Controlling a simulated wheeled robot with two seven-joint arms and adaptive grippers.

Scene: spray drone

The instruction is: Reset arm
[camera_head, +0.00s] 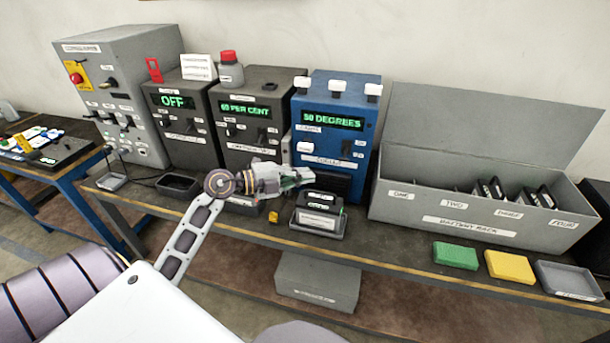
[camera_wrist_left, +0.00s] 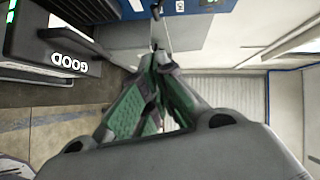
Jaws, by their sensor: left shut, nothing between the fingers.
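My left arm comes in from the left in the head view. Its gripper (camera_head: 300,176) is shut and empty, in front of the lower part of the blue unit (camera_head: 330,122) that reads 50 DEGREES. It is above and a little left of a dark labelled block in a grey tray (camera_head: 317,222). In the left wrist view the green-padded fingers (camera_wrist_left: 158,40) come together at the tips with nothing between them. A dark case marked GOOD (camera_wrist_left: 68,60) is at the left of that view. My right gripper is not in view.
A grey battery rack (camera_head: 465,215) with an open lid stands right, with green (camera_head: 455,255) and yellow (camera_head: 509,266) pads before it. Dark units reading OFF (camera_head: 172,101) and 60 PERCENT (camera_head: 245,108) and a grey cabinet (camera_head: 120,90) stand left. A grey box (camera_head: 317,283) is below the bench.

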